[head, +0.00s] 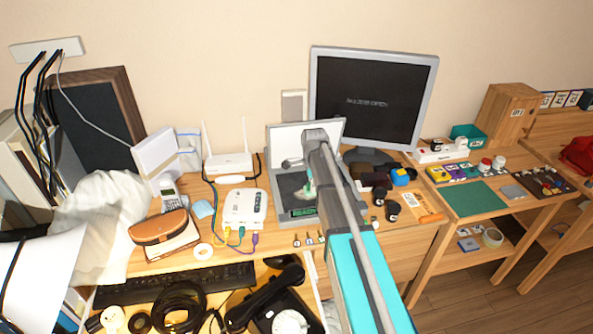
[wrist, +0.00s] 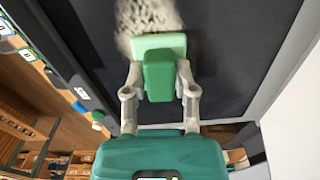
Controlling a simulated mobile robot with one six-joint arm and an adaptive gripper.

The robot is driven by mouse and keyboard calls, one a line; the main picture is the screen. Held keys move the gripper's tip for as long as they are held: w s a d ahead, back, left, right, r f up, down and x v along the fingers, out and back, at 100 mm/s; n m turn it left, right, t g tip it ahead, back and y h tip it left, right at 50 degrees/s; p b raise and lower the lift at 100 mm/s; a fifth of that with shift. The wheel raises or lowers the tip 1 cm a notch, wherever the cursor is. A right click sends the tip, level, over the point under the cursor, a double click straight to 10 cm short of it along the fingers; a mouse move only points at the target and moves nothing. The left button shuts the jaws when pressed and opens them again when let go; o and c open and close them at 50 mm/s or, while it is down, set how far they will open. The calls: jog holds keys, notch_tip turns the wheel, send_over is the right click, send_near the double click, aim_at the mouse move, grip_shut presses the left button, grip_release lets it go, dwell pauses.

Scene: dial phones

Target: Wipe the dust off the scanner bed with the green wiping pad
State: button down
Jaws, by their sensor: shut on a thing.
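The scanner (head: 358,208) stands on the desk with its white lid raised at the back. Its dark bed (head: 288,184) is partly hidden by my arm in the head view. The bed also fills most of the wrist view (wrist: 235,60). A pale, speckled dust patch (wrist: 148,14) lies on the bed at the top of the wrist view, just beyond the pad. My gripper (wrist: 159,80) is shut on the green wiping pad (wrist: 158,68), with one finger on each side of its grip. The pad is over the bed; I cannot tell whether it touches the surface.
A monitor (head: 372,95) stands behind and to the right of the scanner. A white router (head: 230,162) and a white box with cables (head: 245,207) are at its left. Small dark items (head: 392,210) crowd its right side. A rotary phone (head: 288,318) is in front.

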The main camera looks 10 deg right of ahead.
aim_at(292, 194)
jog(key=shift+d, duration=1.95)
jog(key=shift+a, duration=5.8)
jog(key=shift+w, duration=0.25)
jog(key=shift+w+d, duration=0.1)
jog(key=shift+d, duration=5.65)
jog(key=shift+a, duration=5.45)
notch_tip(292, 194, up, 8)
jog(key=p, duration=0.7)
jog(key=shift+f, duration=0.25)
